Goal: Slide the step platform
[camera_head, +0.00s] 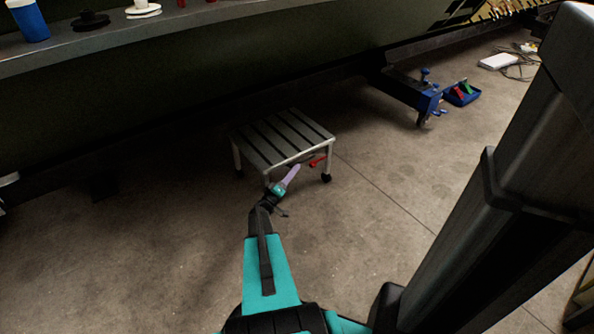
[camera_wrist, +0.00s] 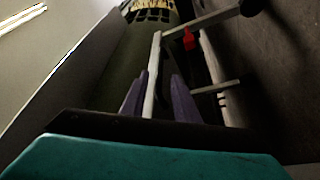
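The step platform (camera_head: 283,140) stands on the concrete floor, with a dark slatted top, pale metal legs and dark feet. A small red part (camera_head: 317,160) is on its near right side; red also shows in the wrist view (camera_wrist: 189,40). My gripper (camera_head: 291,174), with purple fingers, is at the platform's near edge. In the wrist view a pale bar of the platform (camera_wrist: 153,75) runs between the two spread fingertips (camera_wrist: 156,80). A gap shows between the bar and the right finger. Contact with the left finger is unclear.
A blue wheeled stand (camera_head: 410,90) and a blue tray (camera_head: 461,95) are at the back right.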

